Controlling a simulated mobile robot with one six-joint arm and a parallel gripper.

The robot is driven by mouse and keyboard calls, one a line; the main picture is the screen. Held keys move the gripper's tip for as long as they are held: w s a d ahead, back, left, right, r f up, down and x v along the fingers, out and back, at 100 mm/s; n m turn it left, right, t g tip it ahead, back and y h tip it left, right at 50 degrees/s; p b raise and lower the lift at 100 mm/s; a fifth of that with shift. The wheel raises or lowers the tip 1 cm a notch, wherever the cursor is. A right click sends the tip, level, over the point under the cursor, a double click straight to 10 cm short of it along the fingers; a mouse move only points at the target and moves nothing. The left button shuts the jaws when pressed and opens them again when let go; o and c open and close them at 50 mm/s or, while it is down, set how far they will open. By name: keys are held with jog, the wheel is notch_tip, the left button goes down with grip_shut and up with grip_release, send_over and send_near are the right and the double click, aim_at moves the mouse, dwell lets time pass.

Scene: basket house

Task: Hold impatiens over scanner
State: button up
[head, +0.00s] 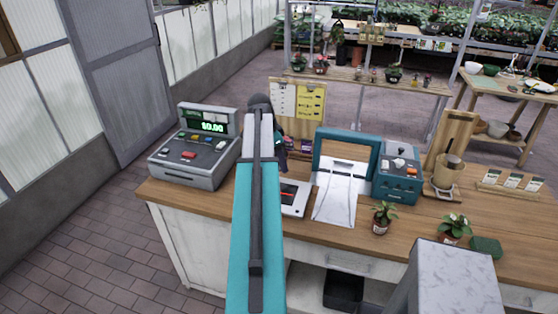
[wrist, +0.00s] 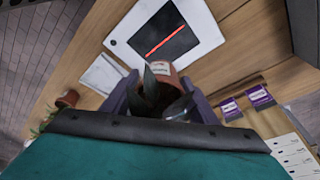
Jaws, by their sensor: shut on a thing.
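The scanner (head: 294,196) is a white slab with a dark window and a red line, lying on the wooden counter (head: 190,195). It also shows at the top of the wrist view (wrist: 165,38). My gripper (wrist: 160,98) is shut on a terracotta pot (wrist: 162,72) with a pale label and dark leaves, the potted impatiens by the task. In the wrist view the pot appears just below the scanner's edge and apart from its red line; its height above the counter is unclear. In the head view my arm hides the pot and most of my gripper.
A cash register (head: 193,148) showing $0.00 stands left. Right of the scanner are a teal-framed tray (head: 336,203), a teal card machine (head: 397,178) and potted plants (head: 380,217) (head: 453,228). A board with papers (head: 299,103) stands behind. Purple packets (wrist: 232,108) are near my gripper.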

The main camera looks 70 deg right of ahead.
jog(key=shift+f+b, duration=2.25)
jog(key=shift+f, duration=2.35)
jog(key=shift+r+p, duration=2.55)
jog(key=shift+r, duration=2.5)
jog(key=shift+w, duration=0.1)
